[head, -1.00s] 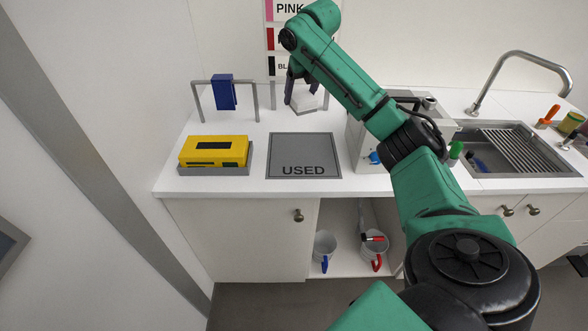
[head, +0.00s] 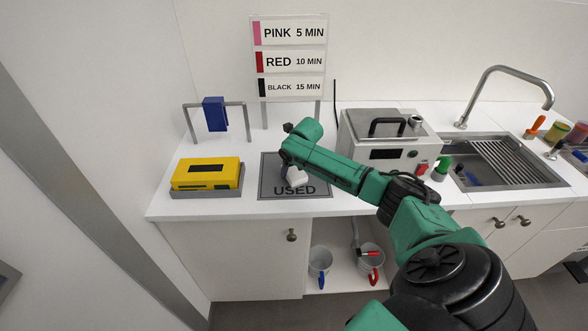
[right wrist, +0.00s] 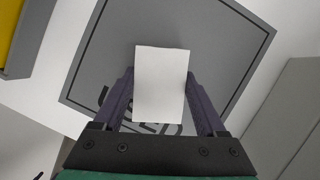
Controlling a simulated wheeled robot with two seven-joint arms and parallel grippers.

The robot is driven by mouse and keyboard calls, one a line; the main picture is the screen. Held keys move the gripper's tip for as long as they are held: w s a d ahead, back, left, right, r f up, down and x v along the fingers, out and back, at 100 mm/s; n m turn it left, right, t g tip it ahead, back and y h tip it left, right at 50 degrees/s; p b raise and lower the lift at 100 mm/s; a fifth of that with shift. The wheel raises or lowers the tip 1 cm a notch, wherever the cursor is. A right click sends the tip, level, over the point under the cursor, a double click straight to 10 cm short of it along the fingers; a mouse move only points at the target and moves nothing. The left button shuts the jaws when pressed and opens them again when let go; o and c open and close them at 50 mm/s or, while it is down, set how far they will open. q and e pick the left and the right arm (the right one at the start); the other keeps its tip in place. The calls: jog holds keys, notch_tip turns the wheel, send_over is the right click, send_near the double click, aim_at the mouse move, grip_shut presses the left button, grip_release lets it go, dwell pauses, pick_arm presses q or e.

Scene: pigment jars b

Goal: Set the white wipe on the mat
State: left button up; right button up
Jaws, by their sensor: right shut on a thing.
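The white wipe (head: 297,176) is a small white block in the head view, at my right gripper (head: 292,180) and over the grey mat marked USED (head: 268,189). In the right wrist view the white wipe (right wrist: 161,85) sits between the two fingers of my right gripper (right wrist: 160,98), which is shut on it. The mat (right wrist: 225,50) lies behind and below the wipe in that view. I cannot tell whether the wipe touches the mat. My left gripper is not in view.
A yellow box (head: 206,173) on a grey tray is left of the mat. A blue item (head: 215,114) hangs on a metal rail behind it. A grey-white machine (head: 388,140) stands to the right, then the sink (head: 500,162). Two mugs stand on the shelf below.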

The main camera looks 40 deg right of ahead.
jog(key=shift+a, duration=0.1)
jog(key=o, duration=1.1)
jog(key=shift+o, duration=0.2)
jog(key=shift+r, duration=0.2)
jog(key=b+v, duration=0.1)
jog(key=v, duration=1)
jog(key=shift+s+r, duration=0.25)
jog(key=shift+r, duration=0.1)
